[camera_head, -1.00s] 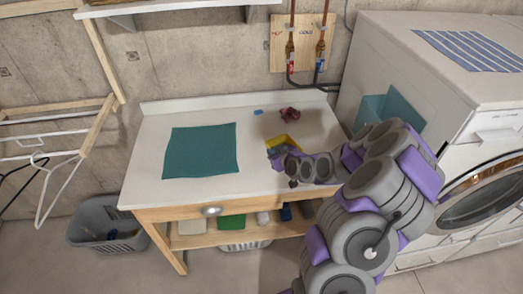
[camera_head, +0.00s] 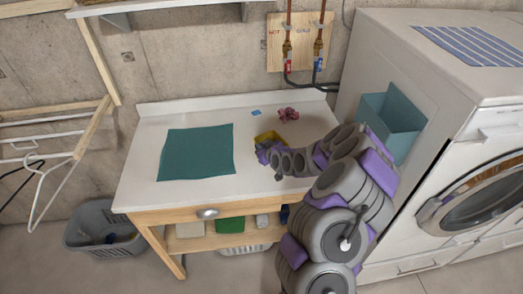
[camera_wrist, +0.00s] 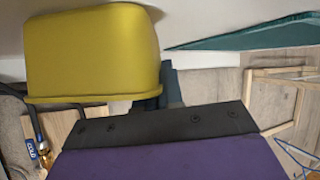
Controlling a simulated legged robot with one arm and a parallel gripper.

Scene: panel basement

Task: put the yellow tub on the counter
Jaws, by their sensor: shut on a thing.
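The yellow tub (camera_head: 268,136) is at the counter's right part, mostly hidden behind my gripper in the head view. In the wrist view the yellow tub (camera_wrist: 92,50) fills the upper left, close to my gripper. My gripper (camera_head: 263,149) is shut on the tub; the fingertips are largely hidden in both views. The white counter (camera_head: 150,140) has a wooden frame below. I cannot tell whether the tub touches the counter top.
A teal cloth (camera_head: 196,152) lies left of the tub. A small pink-red item (camera_head: 288,114) and a blue piece (camera_head: 256,113) lie behind it. A teal bin (camera_head: 390,122) is fixed to the washer's side (camera_head: 440,110). Counter's front right is clear.

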